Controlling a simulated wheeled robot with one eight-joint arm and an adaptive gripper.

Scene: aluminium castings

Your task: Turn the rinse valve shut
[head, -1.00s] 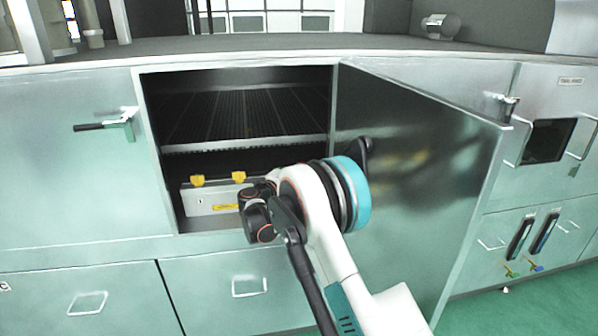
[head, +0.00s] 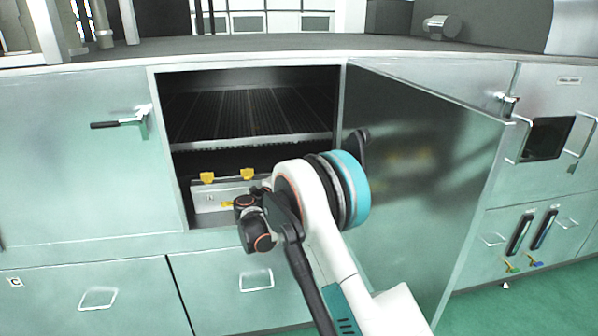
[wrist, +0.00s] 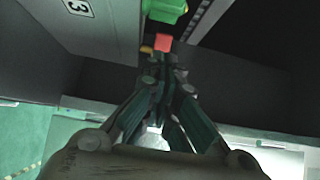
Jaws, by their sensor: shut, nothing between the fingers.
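In the head view, two yellow fittings (head: 207,178) (head: 247,174) stand on a light metal box (head: 208,198) low inside an open cabinet. I cannot tell which part is the rinse valve. My arm's wrist is at the cabinet's lower front edge and hides the box's right part; the fingers are not clear there. In the wrist view, my gripper (wrist: 168,78) is shut and empty. Beyond its tips are a small red block (wrist: 163,42), an orange piece (wrist: 147,50) and a green part (wrist: 163,8). The tips look apart from them.
The cabinet door (head: 415,170) stands open at the right, close to my arm. A rack shelf (head: 250,142) spans the cabinet above the box. A panel marked 3 (wrist: 85,15) is at the wrist view's upper left.

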